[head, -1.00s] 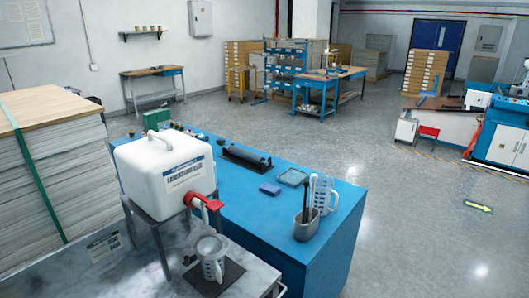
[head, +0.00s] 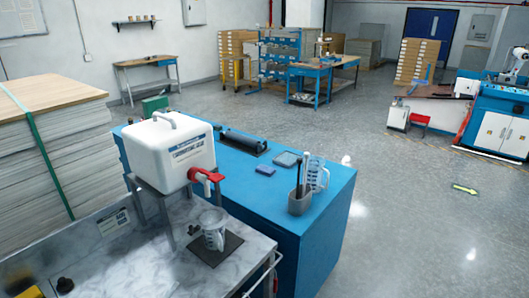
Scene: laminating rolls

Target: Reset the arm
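My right gripper is not in view.
Behind is a blue table (head: 325,205) with a roller and a cup of tools (head: 299,201). A board stack (head: 60,150) stands left.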

